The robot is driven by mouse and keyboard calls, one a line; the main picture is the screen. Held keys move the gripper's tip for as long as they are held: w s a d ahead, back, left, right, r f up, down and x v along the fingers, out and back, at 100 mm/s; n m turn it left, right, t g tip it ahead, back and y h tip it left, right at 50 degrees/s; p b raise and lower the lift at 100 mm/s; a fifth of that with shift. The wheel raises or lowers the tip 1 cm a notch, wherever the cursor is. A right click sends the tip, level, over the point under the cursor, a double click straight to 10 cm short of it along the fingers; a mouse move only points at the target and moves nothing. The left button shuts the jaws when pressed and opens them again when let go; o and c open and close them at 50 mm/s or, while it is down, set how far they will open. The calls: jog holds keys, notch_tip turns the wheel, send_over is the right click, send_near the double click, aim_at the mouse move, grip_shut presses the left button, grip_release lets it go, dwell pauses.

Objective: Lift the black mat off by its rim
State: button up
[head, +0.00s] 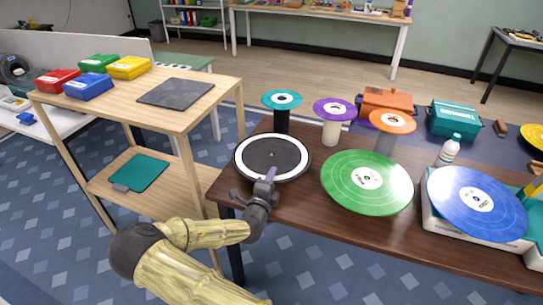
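A round black mat (268,152) lies flat at the left end of the brown table, with a white ring around it and a thin dark outer edge. A small spindle shows at its middle. My gripper (270,174) is at the near side of this disc, with its fingertips over the near part of the white ring and the mat's edge. The fingers hide that bit of rim. I cannot tell whether they touch the mat or whether they are open or shut.
Beside it on the brown table (300,228) are a green record (345,192), a blue record (470,214), small discs on stands and a white bottle (449,150). A wooden shelf unit at left holds a dark square slab (176,92) and coloured boxes.

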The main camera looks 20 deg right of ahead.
jog(key=shift+c, duration=0.4)
grip_shut()
notch_tip(320, 180, up, 10)
dwell(0.6)
